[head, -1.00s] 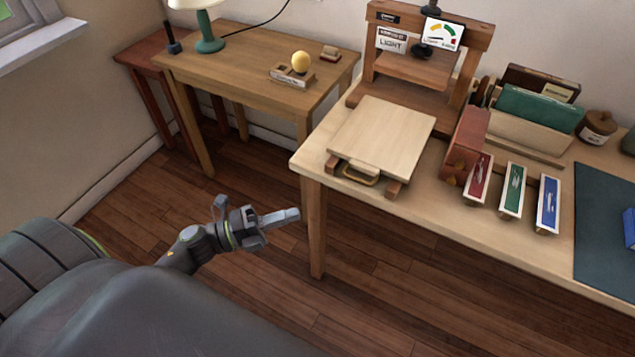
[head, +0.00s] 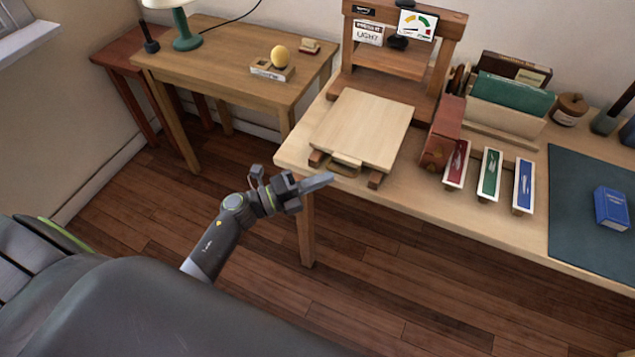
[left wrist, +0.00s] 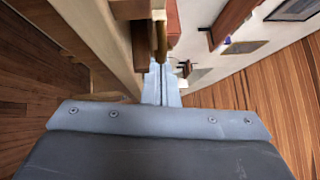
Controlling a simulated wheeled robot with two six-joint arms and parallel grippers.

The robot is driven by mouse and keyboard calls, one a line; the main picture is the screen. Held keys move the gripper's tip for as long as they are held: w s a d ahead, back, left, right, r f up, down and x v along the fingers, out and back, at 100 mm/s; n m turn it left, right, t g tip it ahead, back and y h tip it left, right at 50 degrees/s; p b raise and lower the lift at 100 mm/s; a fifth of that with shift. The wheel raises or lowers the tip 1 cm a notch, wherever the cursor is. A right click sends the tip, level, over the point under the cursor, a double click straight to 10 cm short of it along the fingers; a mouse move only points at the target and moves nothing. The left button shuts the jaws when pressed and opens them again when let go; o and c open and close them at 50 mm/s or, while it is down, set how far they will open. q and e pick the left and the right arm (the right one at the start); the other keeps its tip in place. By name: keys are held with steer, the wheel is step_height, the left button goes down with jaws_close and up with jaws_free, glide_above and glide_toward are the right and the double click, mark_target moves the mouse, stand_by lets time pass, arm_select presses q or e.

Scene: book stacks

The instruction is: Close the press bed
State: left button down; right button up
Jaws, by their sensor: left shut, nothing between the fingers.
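The press bed (head: 362,130) is a pale wooden board on two dark runners, pulled out in front of the wooden press (head: 404,50) near the table's left front corner. A brass handle (head: 345,166) sits at its front edge. My left gripper (head: 330,180) is shut and empty, in front of the bed and just below the handle in the picture. My right gripper is not in view.
Red, green and blue trays (head: 489,174) lie right of the bed, beside a reddish wooden block (head: 441,135). A blue book (head: 612,208) lies on a dark mat (head: 585,235). A side table (head: 220,60) stands at left. The floor in front is open.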

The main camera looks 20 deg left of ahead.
mark_target(329, 165)
arm_select(q)
steer(key=w+b, duration=0.1)
steer(key=w, duration=0.3)
steer(key=shift+w, duration=0.45)
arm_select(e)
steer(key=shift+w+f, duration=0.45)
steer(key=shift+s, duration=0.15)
arm_select(q)
steer(key=shift+s+f, duration=0.1)
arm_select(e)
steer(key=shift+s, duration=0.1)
